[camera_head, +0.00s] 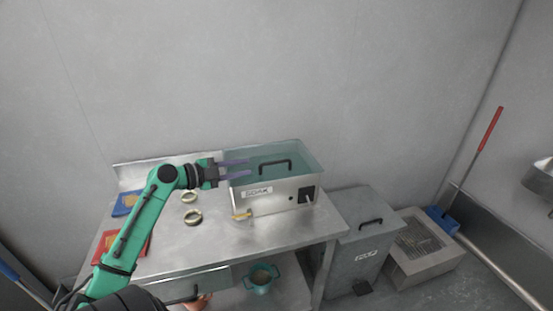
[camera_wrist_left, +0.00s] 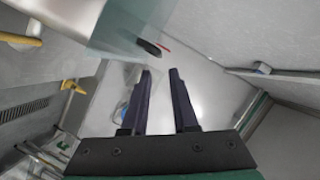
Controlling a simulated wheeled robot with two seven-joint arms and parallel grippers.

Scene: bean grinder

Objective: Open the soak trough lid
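The soak trough (camera_head: 275,200) is a steel box with a front label, standing on the right part of the steel table. Its translucent teal lid (camera_head: 300,155) lies closed on top. A black bar handle (camera_head: 275,163) stands up from the lid. My left gripper (camera_head: 249,168) is open and empty, its two fingers pointing right over the lid's left part, left of the handle and apart from it. In the left wrist view, the open fingers (camera_wrist_left: 160,71) are below a dark handle end (camera_wrist_left: 149,47) and the lid's edge (camera_wrist_left: 112,28). My right gripper is out of view.
A yellow valve (camera_head: 241,215) sticks out at the trough's front left. Two small rings (camera_head: 192,217) and blue and red trays (camera_head: 124,204) are on the table's left. A grey lidded bin (camera_head: 358,240) stands right of the table. The front middle tabletop is clear.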

